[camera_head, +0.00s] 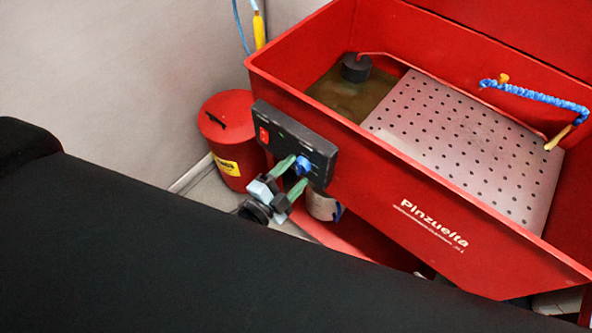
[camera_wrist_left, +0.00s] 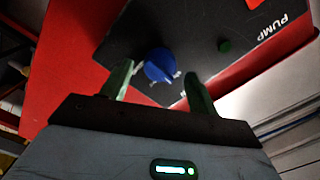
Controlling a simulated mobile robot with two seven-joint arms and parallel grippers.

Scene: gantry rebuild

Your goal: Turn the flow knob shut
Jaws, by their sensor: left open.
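The blue flow knob (camera_head: 302,166) is on the black control panel (camera_head: 283,127) on the front of the red parts washer. It also shows in the left wrist view (camera_wrist_left: 160,66), with white marks around it. My left gripper (camera_head: 293,175) is open, with its green fingers pointing at the panel. In the left wrist view one finger is on each side of the knob, with gaps between. I cannot tell whether the fingertips reach far enough to be level with it. My right gripper is not in view.
The red basin (camera_head: 375,148) holds a perforated tray (camera_head: 428,133) and a blue hose (camera_head: 535,96). A lidded red can (camera_head: 226,118) stands on the floor to the left.

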